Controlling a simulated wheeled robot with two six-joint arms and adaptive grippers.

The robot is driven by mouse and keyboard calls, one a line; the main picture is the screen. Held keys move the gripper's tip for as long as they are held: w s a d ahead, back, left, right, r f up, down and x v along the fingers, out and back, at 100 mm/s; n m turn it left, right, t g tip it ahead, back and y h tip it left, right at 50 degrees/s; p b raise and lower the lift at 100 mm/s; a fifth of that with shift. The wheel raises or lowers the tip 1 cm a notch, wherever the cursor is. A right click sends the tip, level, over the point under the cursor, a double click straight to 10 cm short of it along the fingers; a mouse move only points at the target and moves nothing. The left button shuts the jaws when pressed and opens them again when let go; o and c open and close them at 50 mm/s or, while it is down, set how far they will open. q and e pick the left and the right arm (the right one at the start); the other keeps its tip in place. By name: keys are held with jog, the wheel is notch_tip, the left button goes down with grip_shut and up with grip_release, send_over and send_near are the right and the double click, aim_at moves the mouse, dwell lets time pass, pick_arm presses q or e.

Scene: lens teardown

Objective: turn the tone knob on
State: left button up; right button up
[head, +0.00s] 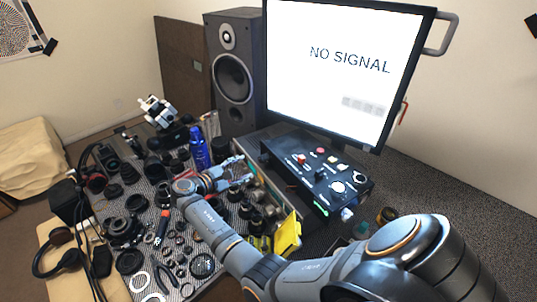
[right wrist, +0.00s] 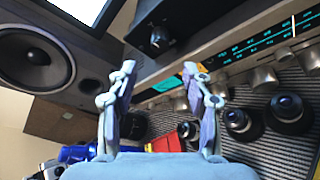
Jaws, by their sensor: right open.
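A radio-like receiver with a lit green dial (right wrist: 250,48) and a row of silver knobs (right wrist: 264,78) runs along the upper right of the right wrist view. Which knob is the tone knob I cannot tell; no label is readable. In the head view the receiver's front edge (head: 270,183) shows as a narrow strip, partly hidden by the black box above it. My right gripper (head: 243,171) is open and empty in front of the receiver. In the right wrist view its fingertips (right wrist: 159,70) are spread apart near the receiver's front edge, with nothing between them. My left gripper is not seen.
A black control box (head: 318,175) with buttons sits below a monitor (head: 335,65) reading NO SIGNAL. A speaker (head: 232,75) stands behind. A blue bottle (head: 199,150), lens parts (head: 122,228) and a yellow piece (head: 287,235) crowd the table around my right arm.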

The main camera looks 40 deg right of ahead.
aim_at(260, 160)
jog(key=p+x, duration=0.2)
jog(key=x, duration=0.7)
jog(key=shift+r, duration=0.1)
jog(key=shift+d, duration=0.3)
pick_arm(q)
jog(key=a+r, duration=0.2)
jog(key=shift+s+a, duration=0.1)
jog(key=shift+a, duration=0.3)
pick_arm(e)
jog(key=shift+c, duration=0.2)
grip_shut()
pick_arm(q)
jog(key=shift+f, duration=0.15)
pick_arm(e)
jog(key=shift+f, duration=0.25)
